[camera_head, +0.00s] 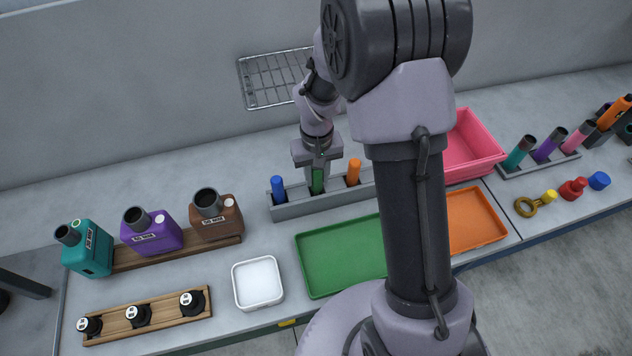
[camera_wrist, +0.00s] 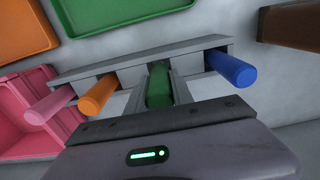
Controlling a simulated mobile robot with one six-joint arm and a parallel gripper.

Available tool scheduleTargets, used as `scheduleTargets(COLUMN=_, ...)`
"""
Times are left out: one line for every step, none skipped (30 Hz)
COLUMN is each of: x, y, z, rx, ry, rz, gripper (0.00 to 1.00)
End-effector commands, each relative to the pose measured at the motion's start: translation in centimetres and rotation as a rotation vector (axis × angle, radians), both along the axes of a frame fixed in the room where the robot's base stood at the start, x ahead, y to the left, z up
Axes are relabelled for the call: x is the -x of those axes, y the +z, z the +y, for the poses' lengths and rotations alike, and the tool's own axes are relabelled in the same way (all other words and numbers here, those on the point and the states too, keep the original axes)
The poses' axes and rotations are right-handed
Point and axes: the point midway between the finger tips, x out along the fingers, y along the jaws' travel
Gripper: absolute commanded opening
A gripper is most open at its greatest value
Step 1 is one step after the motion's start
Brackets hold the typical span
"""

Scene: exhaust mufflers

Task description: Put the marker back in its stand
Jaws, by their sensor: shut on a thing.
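A green marker (camera_head: 318,180) is upright between the fingers of my gripper (camera_head: 318,172) in the head view. The wrist view shows the green marker (camera_wrist: 159,88) held between the two fingers of my gripper (camera_wrist: 160,95). The grey marker stand (camera_head: 300,206) is directly below the gripper. The marker's lower end is at the stand, between a blue marker (camera_head: 277,188) and an orange marker (camera_head: 353,171). How deep it sits cannot be told. A pink marker (camera_wrist: 49,106) also stands in the stand in the wrist view; my arm hides it in the head view.
A green tray (camera_head: 318,283) lies in front of the stand, with an orange tray (camera_head: 490,238) and a pink bin (camera_head: 480,145) to the right. Brown, purple and teal mufflers are at left. A wire rack (camera_head: 250,88) is behind. A white dish (camera_head: 240,299) stands front left.

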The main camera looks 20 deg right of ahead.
Motion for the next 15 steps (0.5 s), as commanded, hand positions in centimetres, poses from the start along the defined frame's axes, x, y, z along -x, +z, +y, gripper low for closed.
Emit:
scheduleTargets(x=0.1, y=-1.3, z=0.0, rx=0.000, ry=0.000, rz=0.004, gripper=0.00)
scheduleTargets(x=0.1, y=-1.8, z=0.0, rx=0.000, ry=0.001, rz=0.003, gripper=0.00)
scheduleTargets(x=0.1, y=-2.3, z=0.0, rx=0.000, ry=0.001, rz=0.002, gripper=0.00)
scheduleTargets(x=0.0, y=-2.3, z=0.0, rx=0.000, ry=0.001, rz=0.002, gripper=0.00)
scheduleTargets(x=0.0, y=-2.2, z=0.0, rx=0.000, ry=0.001, rz=0.001, gripper=0.00)
scheduleTargets(x=0.0, y=-2.1, z=0.0, rx=0.000, ry=0.000, rz=0.001, gripper=0.00)
scheduleTargets(x=0.0, y=-2.1, z=0.0, rx=0.000, ry=0.000, rz=0.001, gripper=0.00)
scheduleTargets(x=0.0, y=-2.1, z=0.0, rx=0.000, ry=0.000, rz=0.001, gripper=0.00)
scheduleTargets(x=0.0, y=-2.1, z=0.0, rx=0.000, ry=0.000, rz=0.001, gripper=0.00)
scheduleTargets(x=0.0, y=-2.1, z=0.0, rx=0.000, ry=0.000, rz=0.001, gripper=0.00)
scheduleTargets(x=0.0, y=-2.3, z=0.0, rx=0.000, ry=0.000, rz=0.001, gripper=0.00)
scheduleTargets(x=0.0, y=-2.4, z=0.0, rx=0.000, ry=0.000, rz=0.001, gripper=0.00)
scheduleTargets(x=0.0, y=-2.5, z=0.0, rx=0.000, ry=0.000, rz=0.001, gripper=0.00)
scheduleTargets(x=0.0, y=-2.5, z=0.0, rx=0.000, ry=0.000, rz=0.001, gripper=0.32)
scheduleTargets(x=0.0, y=-2.4, z=0.0, rx=0.000, ry=0.000, rz=0.001, gripper=0.40)
